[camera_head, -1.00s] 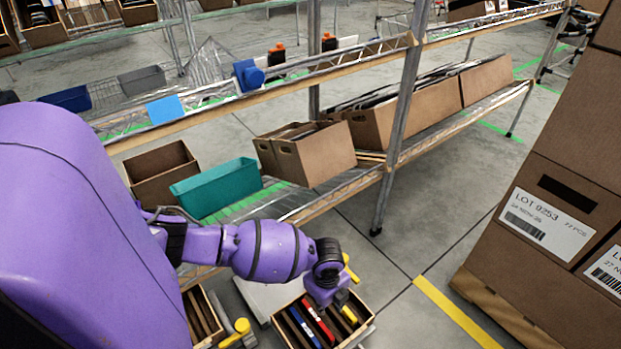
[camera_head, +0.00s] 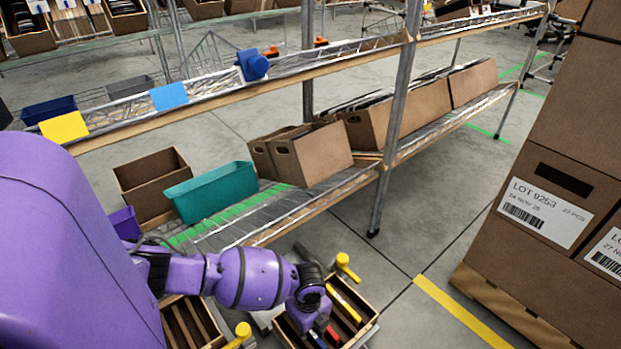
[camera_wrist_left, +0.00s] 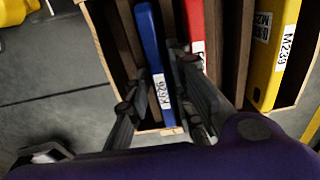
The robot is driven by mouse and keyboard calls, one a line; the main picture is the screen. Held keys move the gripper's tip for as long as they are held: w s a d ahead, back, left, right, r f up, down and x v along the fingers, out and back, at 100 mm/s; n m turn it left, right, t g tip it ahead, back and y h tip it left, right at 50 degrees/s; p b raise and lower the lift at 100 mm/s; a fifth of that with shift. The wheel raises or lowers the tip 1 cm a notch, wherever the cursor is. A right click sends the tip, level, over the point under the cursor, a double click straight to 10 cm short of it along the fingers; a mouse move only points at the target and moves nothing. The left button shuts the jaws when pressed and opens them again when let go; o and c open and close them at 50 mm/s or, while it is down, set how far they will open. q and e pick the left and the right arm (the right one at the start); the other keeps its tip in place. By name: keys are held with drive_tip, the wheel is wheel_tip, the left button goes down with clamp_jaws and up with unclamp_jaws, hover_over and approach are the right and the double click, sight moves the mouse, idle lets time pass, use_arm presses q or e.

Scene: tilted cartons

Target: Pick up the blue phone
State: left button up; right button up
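The blue phone (camera_wrist_left: 151,45) stands on edge in a slot of the tilted carton (camera_head: 368,322), with a white label near its lower end in the left wrist view. Only a small bit of the blue phone shows in the head view (camera_head: 317,340). My left gripper (camera_wrist_left: 162,82) is open, with one finger on each side of the blue phone's lower end. In the head view my left gripper (camera_head: 312,312) is low over the carton's left part and hides much of it. My right gripper is not in view.
A red phone (camera_wrist_left: 195,28) stands close right of the blue one, by the right finger. A yellow phone (camera_wrist_left: 273,55) stands farther right, past brown dividers. A second carton (camera_head: 190,325) is to the left. Yellow knobs (camera_head: 346,266) stick up beside the carton.

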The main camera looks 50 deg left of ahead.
use_arm(q)
drive_tip(key=shift+f, duration=0.1)
clamp_jaws()
